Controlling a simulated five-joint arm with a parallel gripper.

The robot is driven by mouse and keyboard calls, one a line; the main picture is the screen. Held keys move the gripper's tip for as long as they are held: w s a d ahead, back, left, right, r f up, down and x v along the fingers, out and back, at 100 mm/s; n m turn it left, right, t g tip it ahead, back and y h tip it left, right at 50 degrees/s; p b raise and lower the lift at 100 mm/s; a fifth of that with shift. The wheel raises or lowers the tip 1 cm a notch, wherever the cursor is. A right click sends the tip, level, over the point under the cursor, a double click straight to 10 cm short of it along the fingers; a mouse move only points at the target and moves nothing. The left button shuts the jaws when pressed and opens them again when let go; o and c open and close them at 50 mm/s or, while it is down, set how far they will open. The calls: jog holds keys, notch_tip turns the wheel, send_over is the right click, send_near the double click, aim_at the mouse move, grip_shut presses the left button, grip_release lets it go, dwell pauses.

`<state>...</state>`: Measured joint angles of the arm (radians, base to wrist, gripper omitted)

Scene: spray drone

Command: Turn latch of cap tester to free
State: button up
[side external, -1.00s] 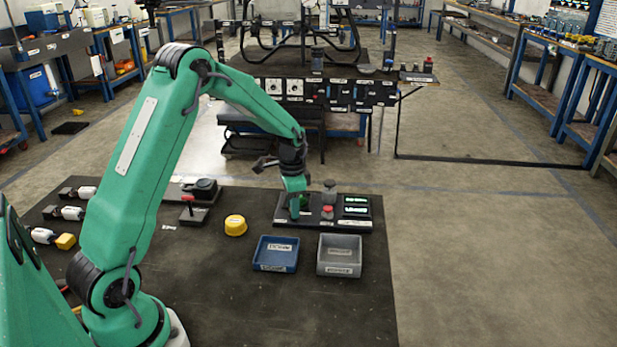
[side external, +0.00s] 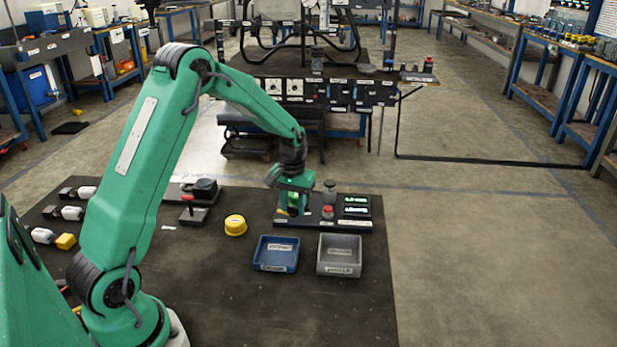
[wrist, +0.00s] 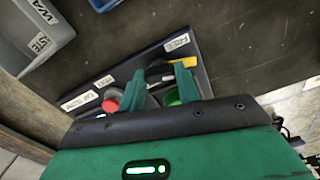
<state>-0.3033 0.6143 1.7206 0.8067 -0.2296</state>
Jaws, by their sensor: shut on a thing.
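The cap tester (side external: 349,225) is a black board on the right part of the dark mat, with a red button, a grey post and green-lit displays. It also shows in the wrist view (wrist: 200,62). My gripper (wrist: 159,71) is down at its left side. Its green fingers straddle a dark latch (wrist: 160,77) with a yellow part, close to a white label that seems to read FREE (wrist: 177,42). The gripper is shut on the latch. A green round part (wrist: 176,98) lies partly hidden behind the fingers. The latch is hidden in the side view.
The red button (side external: 327,211) is close to the gripper's right. A blue tray (side external: 276,266) and a grey tray (side external: 340,270) stand in front of the tester. A yellow cap (side external: 235,225) lies to the left. The mat's front right is clear.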

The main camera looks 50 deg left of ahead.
aim_at(293, 206)
jog(key=shift+n, duration=1.3)
jog(key=o, duration=1)
jog(key=shift+r, duration=0.1)
notch_tip(293, 206, up, 7)
jog(key=shift+r, duration=0.35)
jog(key=shift+r, duration=0.1)
